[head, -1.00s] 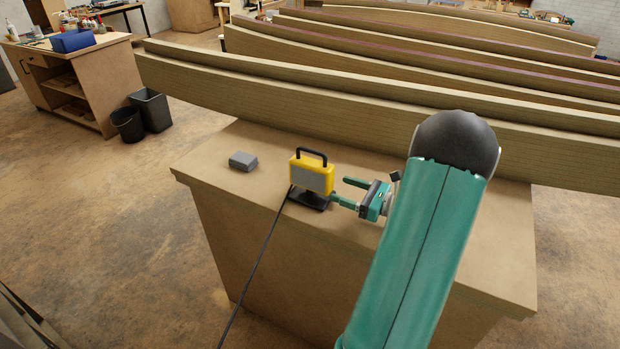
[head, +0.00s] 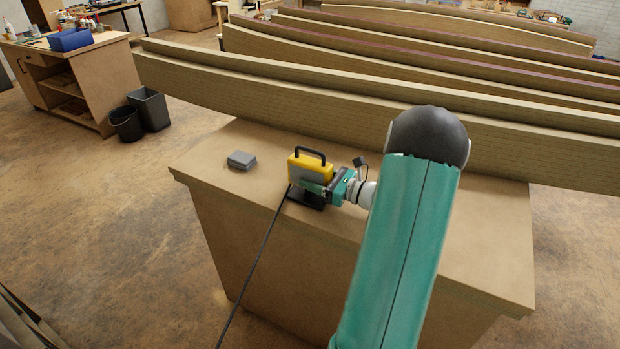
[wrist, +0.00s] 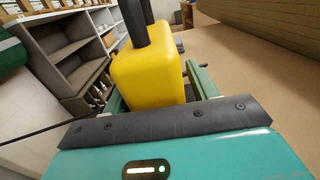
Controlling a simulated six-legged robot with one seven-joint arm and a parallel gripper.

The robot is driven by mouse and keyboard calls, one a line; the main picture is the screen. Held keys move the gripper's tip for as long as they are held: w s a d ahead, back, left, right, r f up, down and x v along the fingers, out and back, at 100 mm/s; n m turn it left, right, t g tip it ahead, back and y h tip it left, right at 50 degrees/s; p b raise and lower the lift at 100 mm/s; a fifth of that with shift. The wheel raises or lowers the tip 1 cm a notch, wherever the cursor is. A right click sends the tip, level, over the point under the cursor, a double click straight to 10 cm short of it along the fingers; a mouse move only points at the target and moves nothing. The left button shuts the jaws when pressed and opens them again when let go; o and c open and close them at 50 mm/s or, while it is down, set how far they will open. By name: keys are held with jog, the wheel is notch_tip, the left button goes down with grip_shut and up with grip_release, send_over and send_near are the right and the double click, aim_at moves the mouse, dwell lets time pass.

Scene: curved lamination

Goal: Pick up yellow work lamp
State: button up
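The yellow work lamp (head: 311,170) stands upright on the wooden bench, with a black handle on top and a black foot below. My gripper (head: 318,184) reaches it from the right in the head view. In the wrist view the lamp (wrist: 150,72) sits between the two green fingers of my gripper (wrist: 152,88), one on each side. The fingers are apart; a narrow gap seems to show beside the lamp on the right. The fingertips are partly hidden behind the lamp. A black cable (head: 258,262) runs from the lamp down over the bench's front edge.
A grey block (head: 241,160) lies on the bench (head: 460,240) left of the lamp. Long curved laminated beams (head: 300,105) lie behind it. Two dark bins (head: 150,110) and a workbench (head: 75,80) stand at the far left.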

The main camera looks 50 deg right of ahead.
jog(key=shift+r, duration=0.1)
grip_shut()
